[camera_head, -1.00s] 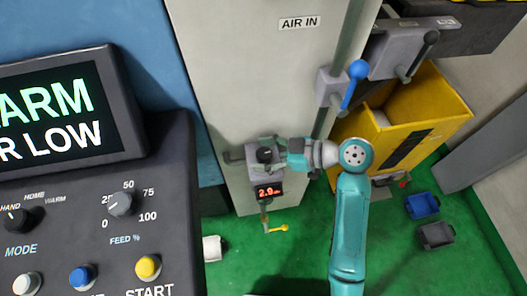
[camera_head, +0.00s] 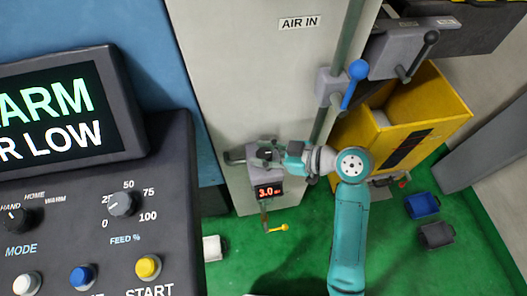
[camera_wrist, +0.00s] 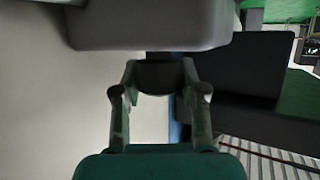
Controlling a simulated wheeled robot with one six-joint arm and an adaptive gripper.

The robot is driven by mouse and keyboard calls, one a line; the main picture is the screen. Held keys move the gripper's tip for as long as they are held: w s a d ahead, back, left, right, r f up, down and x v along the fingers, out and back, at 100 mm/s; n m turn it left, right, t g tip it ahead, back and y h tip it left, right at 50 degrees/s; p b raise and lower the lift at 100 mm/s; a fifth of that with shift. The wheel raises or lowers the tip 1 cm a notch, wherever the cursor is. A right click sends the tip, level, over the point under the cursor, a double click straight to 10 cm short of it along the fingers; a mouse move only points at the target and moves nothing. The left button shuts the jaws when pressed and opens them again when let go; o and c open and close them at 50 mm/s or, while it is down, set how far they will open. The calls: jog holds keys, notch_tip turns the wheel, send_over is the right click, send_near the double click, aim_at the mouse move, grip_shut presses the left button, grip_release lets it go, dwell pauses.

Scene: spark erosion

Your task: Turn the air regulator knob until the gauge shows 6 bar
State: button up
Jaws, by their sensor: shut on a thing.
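The dark knob (camera_wrist: 158,76) sticks out of the grey regulator body (camera_wrist: 150,25) in the wrist view. My gripper (camera_wrist: 158,88) is shut on the knob, one finger on each side. In the head view my gripper (camera_head: 275,155) reaches the regulator from the right and partly covers the knob.
A blue-handled valve (camera_head: 354,85) on a vertical pipe stands above and right of the regulator. A yellow bin (camera_head: 440,112) is to the right. A yellow-handled small valve (camera_head: 278,228) hangs below the gauge. A control console (camera_head: 100,210) fills the left.

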aim_at(265, 153)
jog(key=m+t+h, duration=0.2)
jog(key=m+t, duration=0.2)
jog(key=shift+s+a+t, duration=0.1)
jog(key=shift+t, duration=0.2)
jog(key=m+t+h, duration=0.4)
jog(key=m, duration=0.1)
jog(key=shift+h, duration=0.3)
jog(key=m+h, duration=0.3)
jog(key=m+t+h, duration=0.1)
jog(key=m+h, duration=0.2)
jog(key=shift+t, duration=0.3)
jog(key=shift+m+h, duration=1)
jog(key=shift+h, duration=0.4)
jog(key=o, duration=1.2)
jog(key=shift+c, duration=0.2)
jog(key=shift+r, duration=0.1)
jog(key=r, duration=0.9)
jog(key=shift+d+r, duration=0.2)
jog(key=shift+r, duration=0.2)
